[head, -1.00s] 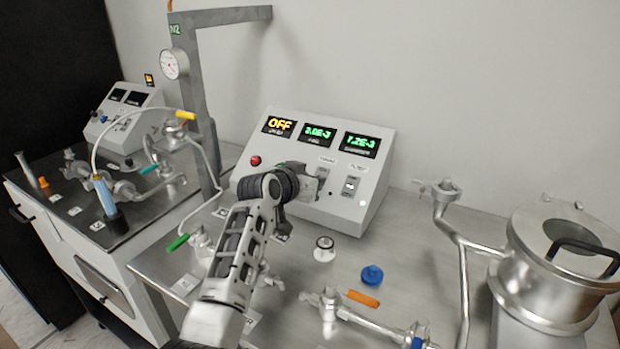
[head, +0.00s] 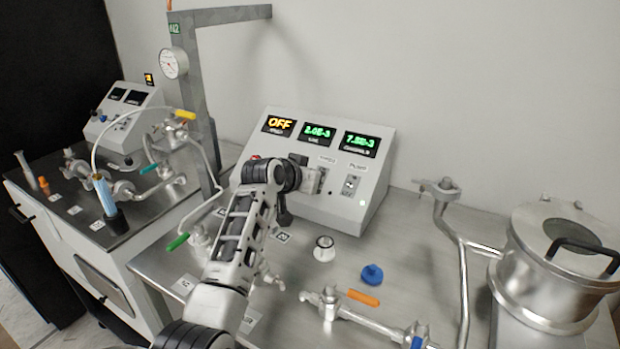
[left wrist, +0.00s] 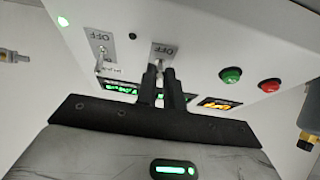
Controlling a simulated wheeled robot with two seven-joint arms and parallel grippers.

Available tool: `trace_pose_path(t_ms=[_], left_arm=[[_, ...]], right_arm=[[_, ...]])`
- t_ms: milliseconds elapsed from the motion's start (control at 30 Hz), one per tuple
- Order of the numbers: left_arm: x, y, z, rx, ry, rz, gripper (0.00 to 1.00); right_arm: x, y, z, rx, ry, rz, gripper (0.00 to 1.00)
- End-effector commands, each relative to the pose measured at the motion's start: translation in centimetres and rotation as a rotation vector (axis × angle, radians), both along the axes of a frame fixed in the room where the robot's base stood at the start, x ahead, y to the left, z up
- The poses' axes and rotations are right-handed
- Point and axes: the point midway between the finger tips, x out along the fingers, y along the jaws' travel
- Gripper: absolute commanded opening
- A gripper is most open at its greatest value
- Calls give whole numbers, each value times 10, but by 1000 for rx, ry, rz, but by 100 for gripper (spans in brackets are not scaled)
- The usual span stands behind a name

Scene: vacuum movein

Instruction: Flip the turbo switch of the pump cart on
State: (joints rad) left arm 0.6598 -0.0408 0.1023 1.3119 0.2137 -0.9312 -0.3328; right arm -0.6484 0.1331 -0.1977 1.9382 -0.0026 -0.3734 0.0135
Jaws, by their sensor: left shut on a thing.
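The pump cart's control box (head: 340,214) stands at the back of the steel worktop, with a sloped front. Its left display (head: 279,125) reads OFF in orange. The turbo switch (left wrist: 159,60) is a small lever on a plate marked OFF, nearer the green and red buttons in the left wrist view. My left gripper (left wrist: 163,72) is shut on its lever. In the head view my left gripper (head: 316,181) reaches the panel and hides most of this switch. The lever's exact tilt is hard to tell. My right gripper is in neither view.
A second switch (head: 351,185) sits just right of the turbo switch. A red button (left wrist: 269,85) and a green button (left wrist: 231,75) are on the same panel. A blue cap (head: 371,275), an orange-handled valve (head: 363,298) and a metal chamber (head: 545,280) stand on the worktop.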

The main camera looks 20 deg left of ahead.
Motion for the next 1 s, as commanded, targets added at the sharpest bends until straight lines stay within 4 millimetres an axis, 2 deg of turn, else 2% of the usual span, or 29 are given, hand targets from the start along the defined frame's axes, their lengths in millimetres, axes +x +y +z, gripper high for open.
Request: trace_pose_path(t_ms=[533, 1000], left_arm=[[13, -2, 16, 76, 387, 1, 0], [18, -3, 18, 100, 511, 1, 0]], right_arm=[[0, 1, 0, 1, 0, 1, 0], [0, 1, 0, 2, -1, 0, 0]])
